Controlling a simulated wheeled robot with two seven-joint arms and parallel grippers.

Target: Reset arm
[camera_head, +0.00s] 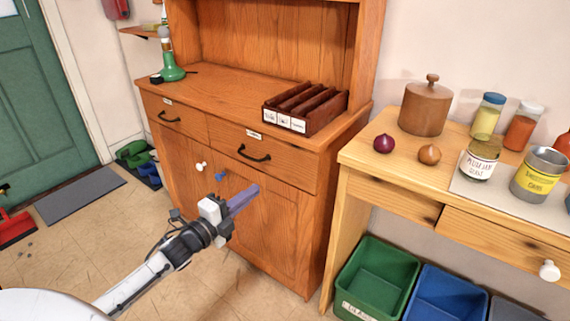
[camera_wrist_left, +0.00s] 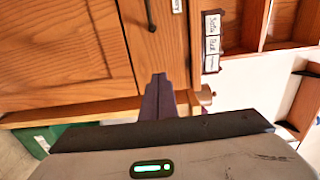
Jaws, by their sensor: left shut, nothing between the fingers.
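My left arm reaches in from the lower left in the head view. Its gripper (camera_head: 250,190) is shut and empty, in front of the lower doors of the wooden cabinet (camera_head: 285,205). In the left wrist view the gripper's closed purple fingers (camera_wrist_left: 159,95) point toward the cabinet front (camera_wrist_left: 60,45), which appears turned. I cannot tell the exact gap between fingertips and door. My right gripper is not in view.
A wooden sorter (camera_head: 305,108) and a green lamp (camera_head: 171,68) stand on the cabinet. On the right, a table (camera_head: 400,170) holds jars, onions and a wooden canister (camera_head: 425,108). A green bin (camera_head: 375,278) and blue bin (camera_head: 445,295) stand beneath it.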

